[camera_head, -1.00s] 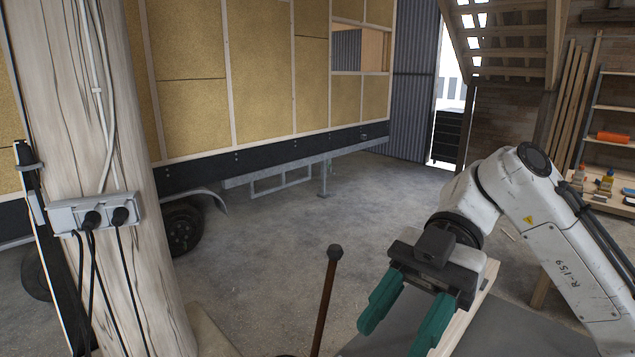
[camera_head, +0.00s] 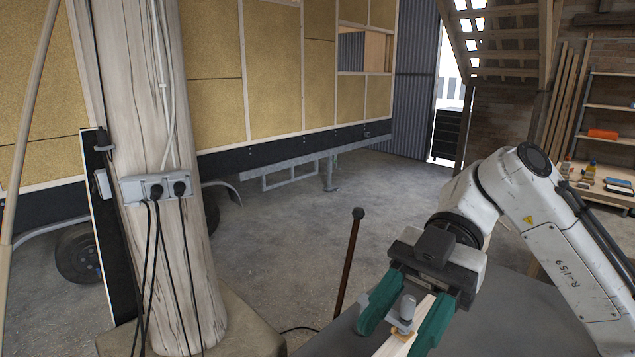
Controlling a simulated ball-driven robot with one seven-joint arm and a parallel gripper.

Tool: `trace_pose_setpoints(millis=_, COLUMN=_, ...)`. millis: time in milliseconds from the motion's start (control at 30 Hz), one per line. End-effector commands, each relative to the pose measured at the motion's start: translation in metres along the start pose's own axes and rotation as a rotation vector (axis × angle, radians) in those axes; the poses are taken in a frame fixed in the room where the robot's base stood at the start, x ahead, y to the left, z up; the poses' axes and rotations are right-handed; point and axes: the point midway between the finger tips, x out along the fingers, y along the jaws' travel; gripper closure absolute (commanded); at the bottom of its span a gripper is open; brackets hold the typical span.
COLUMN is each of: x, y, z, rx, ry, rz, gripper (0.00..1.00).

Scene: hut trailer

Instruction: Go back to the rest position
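My gripper (camera_head: 402,335) is at the lower middle right, at the end of my bent white arm. Its two teal fingers point down toward the camera and stand apart, so it is open. A small grey cylindrical fitting (camera_head: 407,307) and a strip of pale wood (camera_head: 398,345) show in the gap between the fingers. They appear to lie beyond the gripper over the grey bench top. I see no clear contact with the fingers.
A thick wooden post (camera_head: 160,110) with a socket box (camera_head: 155,188) and hanging cables stands at the left. A thin rod (camera_head: 348,265) rises left of the gripper. The grey top (camera_head: 520,310) lies below my arm. Behind, a trailer (camera_head: 270,70) borders open concrete floor (camera_head: 290,235).

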Motion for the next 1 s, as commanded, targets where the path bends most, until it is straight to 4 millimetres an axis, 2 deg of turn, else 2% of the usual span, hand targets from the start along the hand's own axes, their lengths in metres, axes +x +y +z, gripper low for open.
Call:
trace_pose_setpoints(millis=67, x=0.0, y=0.0, z=0.0, rx=0.0, ry=0.0, rz=0.0, gripper=0.52)
trace_pose_setpoints(millis=367, x=0.017, y=0.014, z=0.028, rx=0.04, ry=-0.015, rz=0.064, gripper=0.52)
trace_pose_setpoints(millis=667, x=0.042, y=0.036, z=0.074, rx=0.13, ry=-0.033, rz=0.187, gripper=0.52)
trace_pose_setpoints(millis=767, x=0.054, y=0.045, z=0.098, rx=0.184, ry=-0.035, rz=0.252, gripper=0.52)
trace_pose_setpoints(millis=867, x=0.07, y=0.055, z=0.131, rx=0.267, ry=-0.033, rz=0.341, gripper=0.52)
trace_pose_setpoints(millis=1000, x=0.096, y=0.063, z=0.19, rx=0.444, ry=-0.025, rz=0.499, gripper=0.52)
